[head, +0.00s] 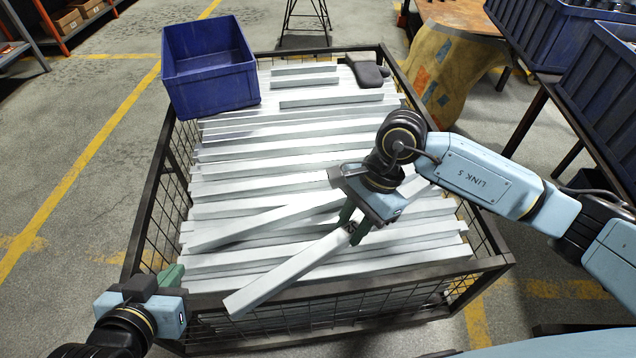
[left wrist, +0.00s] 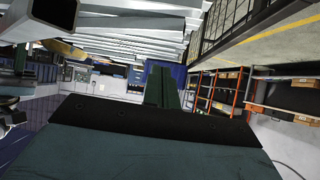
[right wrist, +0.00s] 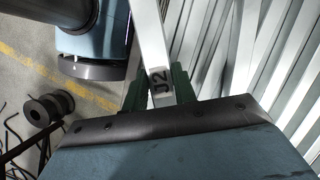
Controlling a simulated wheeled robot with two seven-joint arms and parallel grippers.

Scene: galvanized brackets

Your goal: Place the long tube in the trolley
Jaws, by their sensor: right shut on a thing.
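The long tube (head: 285,275) is a pale galvanized square bar marked "J2", gripped by my right gripper (head: 353,226). It slants over the trolley, its near end by the front rim; whether it touches the tubes below I cannot tell. In the right wrist view, the tube (right wrist: 150,40) passes between the green fingers (right wrist: 158,92). The trolley (head: 150,205) is a dark mesh-sided cage filled with similar tubes. My left gripper (head: 172,278) is empty at the trolley's front left corner; its fingers look together in the left wrist view (left wrist: 163,88).
A blue bin (head: 210,75) sits at the trolley's back left corner. A dark grey object (head: 366,73) lies on the tubes at the back. Another tube (head: 260,222) lies slanted across the stack. Blue crates (head: 560,40) stand on a bench at right. Floor at left is clear.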

